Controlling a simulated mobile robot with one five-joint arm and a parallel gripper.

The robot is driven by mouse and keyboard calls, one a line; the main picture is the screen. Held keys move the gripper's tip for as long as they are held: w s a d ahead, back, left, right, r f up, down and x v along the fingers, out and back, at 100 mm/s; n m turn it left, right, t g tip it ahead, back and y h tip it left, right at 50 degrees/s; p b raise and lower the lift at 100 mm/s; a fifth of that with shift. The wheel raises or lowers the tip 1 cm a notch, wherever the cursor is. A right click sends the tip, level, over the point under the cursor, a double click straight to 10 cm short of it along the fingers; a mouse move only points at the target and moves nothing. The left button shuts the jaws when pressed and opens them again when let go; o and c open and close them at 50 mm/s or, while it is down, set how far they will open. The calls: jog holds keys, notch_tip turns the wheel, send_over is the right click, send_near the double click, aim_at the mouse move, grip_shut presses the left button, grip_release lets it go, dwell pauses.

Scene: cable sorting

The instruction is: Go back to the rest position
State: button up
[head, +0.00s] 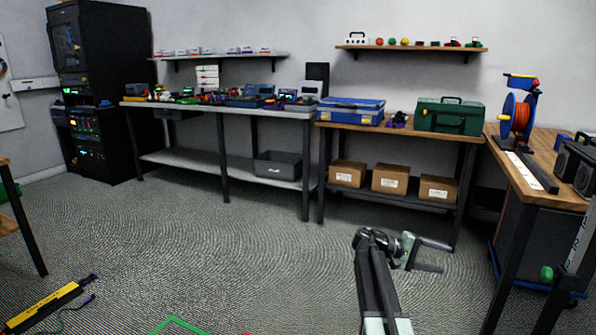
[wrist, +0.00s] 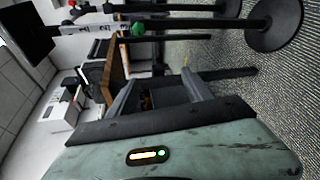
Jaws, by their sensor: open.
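My gripper (head: 446,258) is in the lower right of the head view, at the end of my raised arm. Its two fingers point right, apart from each other, with nothing between them. In the wrist view the two grey fingers (wrist: 160,80) also stand open, with only background furniture seen between them. The gripper is in open air over the carpet, in front of the wooden bench (head: 399,129) and left of the right-hand table (head: 540,185).
Cardboard boxes (head: 390,178) sit on the bench's lower shelf. A grey workbench (head: 225,107) stands left of it, beside a black rack (head: 105,60). A yellow-black bar (head: 45,304) lies low at left. A labelled post (head: 580,235) stands at right. Carpet (head: 200,240) is clear mid-room.

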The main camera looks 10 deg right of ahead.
jog(key=s+a+f+n+t+y+p, duration=0.1)
jog(key=s+a+f+t+y, duration=0.3)
jog(key=a, duration=1)
jog(key=s+a+f+y+p, duration=0.15)
jog(key=a+f+y, duration=0.45)
jog(key=a, duration=0.8)
jog(key=s+a+f+n+t+y+p, duration=0.1)
jog(key=s+a+f+y, duration=0.3)
jog(key=a, duration=1)
notch_tip(320, 180, up, 38)
jog(key=p, duration=3.8)
jog(key=shift+w+a+f+y, duration=0.2)
jog(key=shift+w+y, duration=0.1)
